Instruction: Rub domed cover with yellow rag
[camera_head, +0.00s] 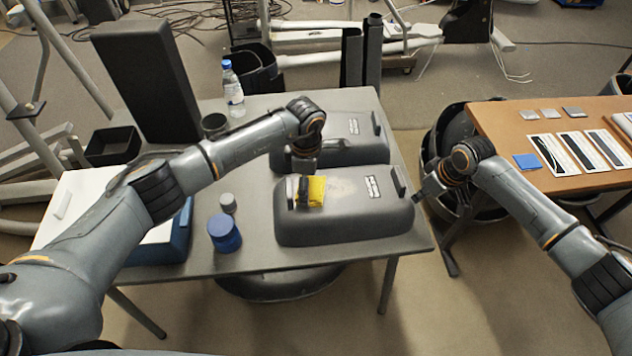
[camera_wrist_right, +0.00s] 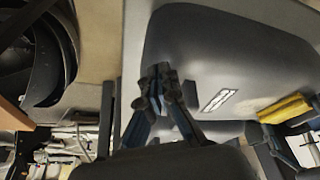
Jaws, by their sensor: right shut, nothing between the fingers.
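Two grey domed covers stand on the grey table, a front one (camera_head: 350,215) and a rear one (camera_head: 345,128). The yellow rag (camera_head: 317,190) lies bunched on the left part of the front cover's top. It also shows at the right in the right wrist view (camera_wrist_right: 285,108). My left gripper (camera_head: 298,192) points down at the rag, its fingers against the rag's left side; whether they pinch it is hidden. My right gripper (camera_head: 422,194) is shut and empty, just off the front cover's right end. Its fingers (camera_wrist_right: 160,80) show in the right wrist view.
A blue jar (camera_head: 224,234), a small grey jar (camera_head: 228,203) and a white-topped blue box stand left of the covers. A water bottle (camera_head: 232,88) and a tall black block (camera_head: 148,80) are behind. A wooden table (camera_head: 500,125) with cards stands right.

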